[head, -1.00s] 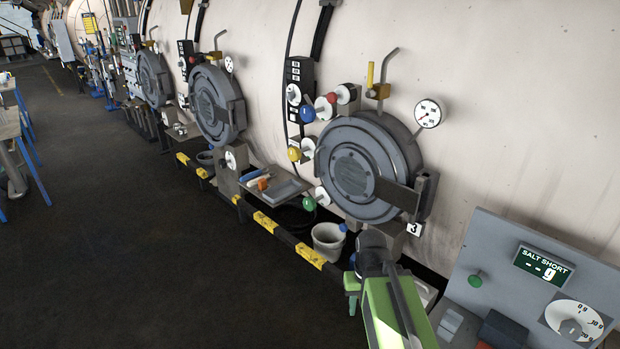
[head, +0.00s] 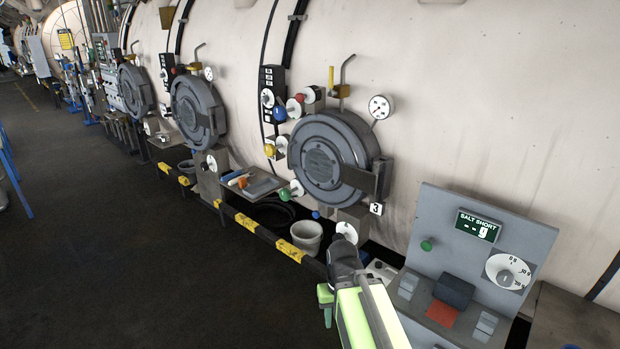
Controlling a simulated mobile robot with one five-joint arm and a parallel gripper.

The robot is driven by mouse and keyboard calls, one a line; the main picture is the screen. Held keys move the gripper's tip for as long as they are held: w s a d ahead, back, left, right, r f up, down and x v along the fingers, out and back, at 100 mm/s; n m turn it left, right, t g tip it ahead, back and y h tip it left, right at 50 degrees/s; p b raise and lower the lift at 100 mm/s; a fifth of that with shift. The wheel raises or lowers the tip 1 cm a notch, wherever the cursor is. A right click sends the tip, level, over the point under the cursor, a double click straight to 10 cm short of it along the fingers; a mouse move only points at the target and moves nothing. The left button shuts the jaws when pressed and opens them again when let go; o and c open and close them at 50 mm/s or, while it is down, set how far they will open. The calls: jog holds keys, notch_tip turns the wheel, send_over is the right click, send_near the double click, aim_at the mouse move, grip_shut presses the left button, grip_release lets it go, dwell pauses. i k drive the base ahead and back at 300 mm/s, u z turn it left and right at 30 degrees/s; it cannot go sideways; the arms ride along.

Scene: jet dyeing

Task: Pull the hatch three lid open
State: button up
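The hatch three lid (head: 322,165) is a round dark grey disc on the pale vessel wall, right of centre in the head view. It looks seated against its opening, with a dark bracket (head: 368,178) at its right side and a "3" plate (head: 376,209) below that. A bent lever (head: 346,75) with a yellow handle stands above it. My green arm rises from the bottom edge, below and in front of the lid, clear of it. A green part at its end, probably my gripper (head: 326,298), shows small; its fingers cannot be made out.
A control panel with a "SALT SHORT" display (head: 478,226) stands close at the right of my arm. A bucket (head: 306,236), a yellow-black kerb (head: 262,231) and a small shelf (head: 262,184) lie below the hatches. Coloured valve knobs (head: 278,113) flank the lid. The floor at left is open.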

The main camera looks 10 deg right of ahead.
aim_at(351, 177)
jog(key=z, duration=0.2)
jog(key=i, duration=0.6)
jog(key=u, duration=2.35)
jog(key=k, duration=0.7)
jog(key=z, duration=0.75)
jog(key=i, duration=1)
jog(key=u, duration=0.1)
